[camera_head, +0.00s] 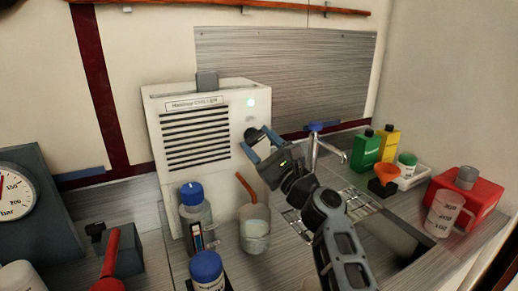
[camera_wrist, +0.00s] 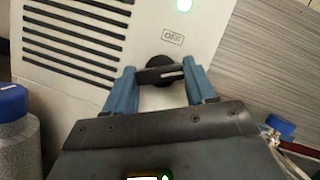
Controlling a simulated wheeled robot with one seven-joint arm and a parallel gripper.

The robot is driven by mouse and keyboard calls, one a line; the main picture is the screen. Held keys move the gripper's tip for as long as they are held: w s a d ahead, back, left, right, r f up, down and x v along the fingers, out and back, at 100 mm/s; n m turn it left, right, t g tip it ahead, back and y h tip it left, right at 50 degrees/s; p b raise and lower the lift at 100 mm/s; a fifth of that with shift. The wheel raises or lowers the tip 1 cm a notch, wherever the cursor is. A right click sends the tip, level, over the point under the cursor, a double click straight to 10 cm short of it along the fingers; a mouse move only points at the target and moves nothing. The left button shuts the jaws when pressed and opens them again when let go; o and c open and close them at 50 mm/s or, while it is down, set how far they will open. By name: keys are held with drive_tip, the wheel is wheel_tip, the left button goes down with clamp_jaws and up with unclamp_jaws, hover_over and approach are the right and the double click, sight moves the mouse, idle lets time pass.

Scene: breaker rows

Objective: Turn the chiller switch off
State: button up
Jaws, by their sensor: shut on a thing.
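The chiller (camera_head: 205,130) is a white box with dark vent slats and a label strip on its front, standing against the wall. A green lamp (camera_head: 250,102) glows at its upper right; it also shows in the wrist view (camera_wrist: 184,4). The chiller switch is a black rotary knob (camera_wrist: 158,70) below an "OFF" label (camera_wrist: 172,38). Its bar lies nearly crosswise in the wrist view, with a pale mark toward the right end. My gripper (camera_head: 258,143) has its blue fingers shut on the bar, one at each end, in the wrist view (camera_wrist: 161,74).
A blue-capped bottle (camera_head: 195,212) and a clear beaker (camera_head: 255,230) stand close in front of the chiller. A blue-handled tap (camera_head: 316,135) is right of my gripper. Green and yellow bottles (camera_head: 366,150) and a red canister (camera_head: 465,195) stand farther right.

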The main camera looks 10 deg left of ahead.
drive_tip(key=n+g+b, duration=0.1)
drive_tip(key=n+g, duration=0.1)
drive_tip(key=n, duration=0.3)
drive_tip(key=shift+d+y, duration=0.1)
drive_tip(key=shift+y, duration=0.3)
drive_tip(key=n+g+b, duration=0.1)
drive_tip(key=n+g, duration=0.1)
drive_tip(key=n, duration=0.2)
drive_tip(key=shift+w+r, duration=0.1)
drive_tip(key=n+g, duration=0.1)
drive_tip(key=n, duration=0.1)
drive_tip(key=n+h+b, duration=0.1)
drive_tip(key=n, duration=0.2)
drive_tip(key=shift+r+g, duration=0.1)
drive_tip(key=shift+g, duration=0.3)
drive_tip(key=shift+n, duration=0.3)
drive_tip(key=o, duration=1)
drive_tip(key=shift+o, duration=0.2)
drive_tip(key=v, duration=0.7)
drive_tip(key=shift+s+d+b, duration=0.3)
drive_tip(key=shift+r, duration=0.2)
